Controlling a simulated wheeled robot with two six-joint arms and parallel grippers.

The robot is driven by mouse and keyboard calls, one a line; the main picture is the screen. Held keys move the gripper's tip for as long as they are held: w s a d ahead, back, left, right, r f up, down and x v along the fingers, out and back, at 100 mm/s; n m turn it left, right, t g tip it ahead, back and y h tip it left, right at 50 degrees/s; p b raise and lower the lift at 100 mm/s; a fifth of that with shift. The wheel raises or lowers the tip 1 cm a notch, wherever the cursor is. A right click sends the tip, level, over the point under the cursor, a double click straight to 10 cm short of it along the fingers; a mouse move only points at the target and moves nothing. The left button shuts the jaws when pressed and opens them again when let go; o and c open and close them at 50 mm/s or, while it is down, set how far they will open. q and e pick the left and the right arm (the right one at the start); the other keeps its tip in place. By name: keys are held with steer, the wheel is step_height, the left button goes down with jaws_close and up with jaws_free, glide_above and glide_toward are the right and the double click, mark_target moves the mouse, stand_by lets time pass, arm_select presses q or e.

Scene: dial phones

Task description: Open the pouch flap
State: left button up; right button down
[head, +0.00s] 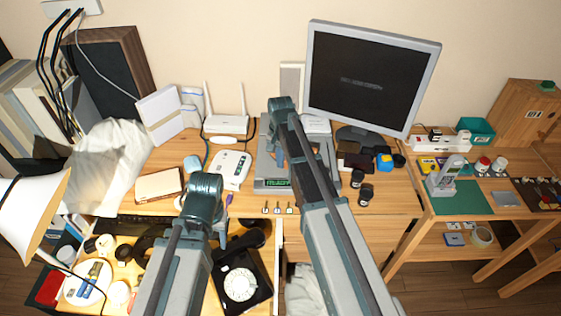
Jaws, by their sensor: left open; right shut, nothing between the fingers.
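I cannot make out a pouch or its flap for certain. A flat cream and brown item (158,184) lies on the desk at left. Several small dark items (358,157) lie below the monitor, too small to name. My two arms rise from the bottom edge. The left arm bends above the open drawer, and the right arm bends higher, over the grey device on the desk. The fingers of both grippers are hidden behind my own arm links, so I cannot see what they are near.
The open drawer holds a black dial phone (242,283) and clutter. A grey device (258,184), white router (226,124) and monitor (365,75) stand on the desk (385,205). A lamp (30,215) stands at left. A side table (425,225) is at right.

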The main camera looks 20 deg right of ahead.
arm_select(q)
steer(key=shift+r, duration=0.1)
arm_select(e)
steer(key=shift+r, duration=0.1)
steer(key=shift+r+p, duration=0.65)
steer(key=shift+p, duration=0.1)
arm_select(q)
steer(key=shift+r, duration=0.65)
arm_select(e)
steer(key=shift+w+d+r+p, duration=0.15)
steer(key=shift+w+r+p, duration=0.05)
steer(key=shift+r+p, duration=0.45)
steer(key=shift+w+d+r+p, duration=0.15)
steer(key=shift+w+r+p, duration=0.05)
steer(key=shift+r+p, duration=0.45)
arm_select(q)
step_height(320, 180, up, 3)
steer(key=shift+f, duration=0.1)
arm_select(e)
steer(key=shift+r, duration=0.1)
steer(key=shift+w+d+r+p, duration=0.3)
steer(key=shift+w+r+p, duration=0.05)
steer(key=shift+r+p, duration=0.3)
steer(key=shift+w+d+r+p, duration=0.3)
steer(key=shift+r+p, duration=0.2)
steer(key=shift+p, duration=0.1)
arm_select(q)
step_height(320, 180, up, 2)
steer(key=shift+r, duration=0.15)
